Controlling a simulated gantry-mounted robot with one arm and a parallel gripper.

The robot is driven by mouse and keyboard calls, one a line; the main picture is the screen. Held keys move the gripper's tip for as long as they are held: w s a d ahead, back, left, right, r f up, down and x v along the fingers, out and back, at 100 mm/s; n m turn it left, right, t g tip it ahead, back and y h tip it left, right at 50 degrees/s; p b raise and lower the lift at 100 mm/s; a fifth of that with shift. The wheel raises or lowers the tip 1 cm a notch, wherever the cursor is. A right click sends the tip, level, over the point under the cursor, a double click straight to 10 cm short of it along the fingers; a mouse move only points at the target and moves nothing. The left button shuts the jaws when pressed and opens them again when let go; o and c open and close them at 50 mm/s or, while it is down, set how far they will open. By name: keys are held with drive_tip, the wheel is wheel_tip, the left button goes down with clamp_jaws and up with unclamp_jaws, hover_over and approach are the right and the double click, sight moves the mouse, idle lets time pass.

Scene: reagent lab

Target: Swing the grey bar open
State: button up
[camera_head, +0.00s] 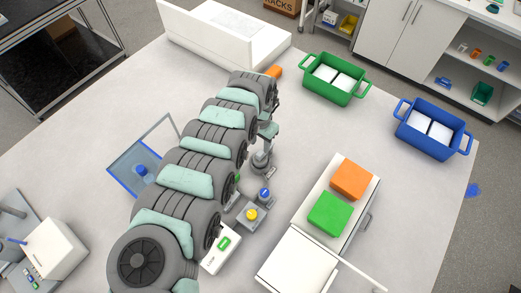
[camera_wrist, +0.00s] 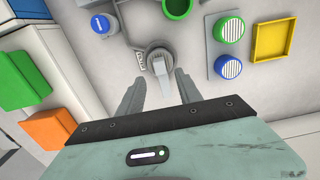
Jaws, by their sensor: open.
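The grey bar (camera_wrist: 161,70) is a short, pale lever on a round grey base (camera_wrist: 157,58), seen in the wrist view.
Orange (camera_head: 351,180) and green (camera_head: 330,214) blocks sit on a white cabinet to the right. Green (camera_head: 335,79) and blue (camera_head: 432,129) bins stand farther back.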

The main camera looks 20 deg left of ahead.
sight(260, 153)
wheel_tip(260, 153, down, 6)
drive_tip(key=shift+d+r, duration=0.1)
drive_tip(key=shift+r, duration=0.15)
drive_tip(key=shift+f, duration=0.4)
drive_tip(key=shift+c, duration=0.3)
clamp_jaws()
idle(0.9)
